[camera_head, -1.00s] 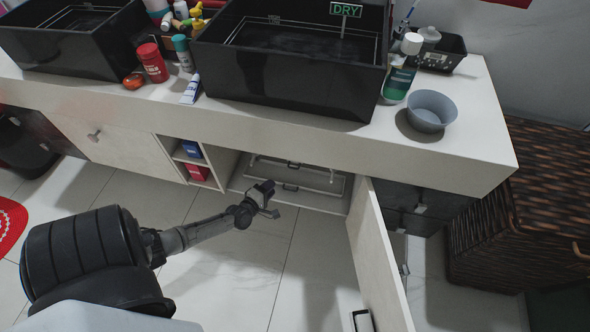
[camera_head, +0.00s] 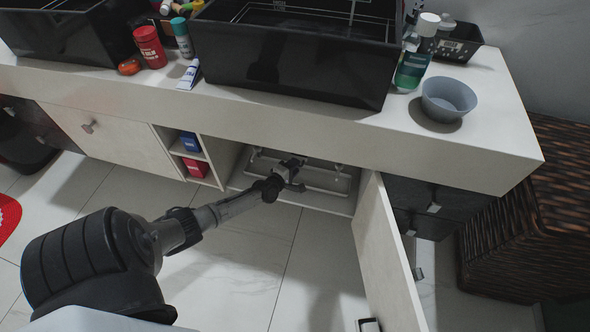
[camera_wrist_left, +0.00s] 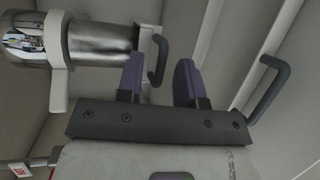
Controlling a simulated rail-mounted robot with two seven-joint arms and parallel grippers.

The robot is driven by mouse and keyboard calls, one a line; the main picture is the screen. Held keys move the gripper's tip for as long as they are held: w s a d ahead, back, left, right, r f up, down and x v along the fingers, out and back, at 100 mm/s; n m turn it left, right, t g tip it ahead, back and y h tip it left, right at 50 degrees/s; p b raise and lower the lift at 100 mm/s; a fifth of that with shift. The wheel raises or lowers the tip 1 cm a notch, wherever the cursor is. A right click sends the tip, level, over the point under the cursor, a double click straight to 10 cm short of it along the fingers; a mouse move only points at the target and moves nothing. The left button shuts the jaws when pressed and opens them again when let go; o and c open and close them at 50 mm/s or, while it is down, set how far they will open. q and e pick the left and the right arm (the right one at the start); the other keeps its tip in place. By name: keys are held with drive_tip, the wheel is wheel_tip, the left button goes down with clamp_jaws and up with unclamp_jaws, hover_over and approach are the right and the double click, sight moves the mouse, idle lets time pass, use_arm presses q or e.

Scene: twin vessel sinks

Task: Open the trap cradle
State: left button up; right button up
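The open cabinet under the right sink holds the trap cradle, whose pale frame (camera_head: 325,190) shows low inside in the head view. In the left wrist view a metal cylinder (camera_wrist_left: 103,40) sits in a white bracket (camera_wrist_left: 57,60). A dark handle (camera_wrist_left: 160,62) shows beside the cylinder, and a second dark handle (camera_wrist_left: 272,88) is at the right. My left gripper (camera_head: 294,172) is at the cabinet opening and hides part of the cradle. In the wrist view its two purple fingers (camera_wrist_left: 158,76) are apart, with the first handle appearing between them; contact cannot be told. My right gripper is not in view.
The open cabinet door (camera_head: 385,250) stands out to the right of my arm. A shelf cubby with blue and red boxes (camera_head: 195,167) is left of the opening. The countertop (camera_head: 300,130) overhangs above. A wicker basket (camera_head: 530,220) stands at right.

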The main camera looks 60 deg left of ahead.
use_arm(q)
drive_tip(key=shift+w+a+f, duration=0.1)
drive_tip(key=shift+w+a, duration=0.1)
drive_tip(key=shift+w, duration=0.2)
drive_tip(key=shift+c, duration=0.3)
clamp_jaws()
